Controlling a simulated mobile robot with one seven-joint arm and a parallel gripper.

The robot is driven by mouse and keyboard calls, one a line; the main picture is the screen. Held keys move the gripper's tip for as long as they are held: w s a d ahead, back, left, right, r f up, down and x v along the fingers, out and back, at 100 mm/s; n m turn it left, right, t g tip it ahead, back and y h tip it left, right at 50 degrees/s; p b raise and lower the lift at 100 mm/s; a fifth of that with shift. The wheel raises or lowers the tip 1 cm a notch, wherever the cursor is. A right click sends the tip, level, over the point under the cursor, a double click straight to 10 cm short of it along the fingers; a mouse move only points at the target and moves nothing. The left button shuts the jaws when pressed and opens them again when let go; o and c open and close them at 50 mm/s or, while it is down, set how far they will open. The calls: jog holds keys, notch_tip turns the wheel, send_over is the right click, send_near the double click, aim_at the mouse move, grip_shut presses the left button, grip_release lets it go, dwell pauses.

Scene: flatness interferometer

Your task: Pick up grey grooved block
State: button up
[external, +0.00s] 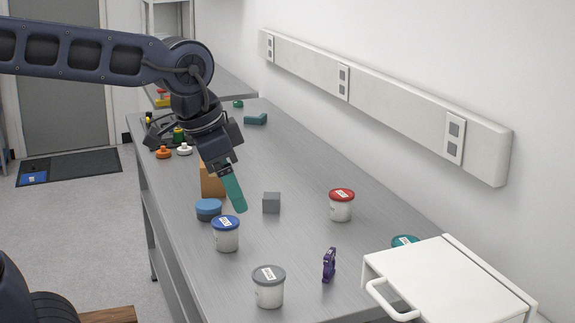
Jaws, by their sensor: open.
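The grey block (271,203) is small and cube-like and rests on the metal bench (300,170) near its middle. Its grooves are too small to make out. My gripper (238,205) is above the bench, just left of the block and apart from it in the picture. It points down and slightly right. One teal finger shows clearly; the other is hidden or overlapped. Nothing shows held in it, and it is open.
A blue-lidded tub (226,238), blue round container (208,209) and orange-brown block (212,181) stand close to my gripper.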

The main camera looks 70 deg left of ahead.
jog(key=w+a+m, duration=0.1)
jog(key=w+a, duration=1)
jog(key=w, duration=0.2)
jog(key=m+h, duration=0.2)
jog(key=m, duration=0.1)
send_over(271, 197)
jog(key=s+a, duration=0.1)
jog(key=s, duration=0.3)
notch_tip(271, 197, down, 23)
jog(key=x, duration=0.5)
jog(key=shift+f, duration=0.25)
jog(key=shift+d+x, duration=0.2)
jog(key=shift+x, duration=2.35)
jog(key=shift+w+r, duration=0.15)
jog(key=shift+w, duration=0.05)
jog(key=c, duration=1.2)
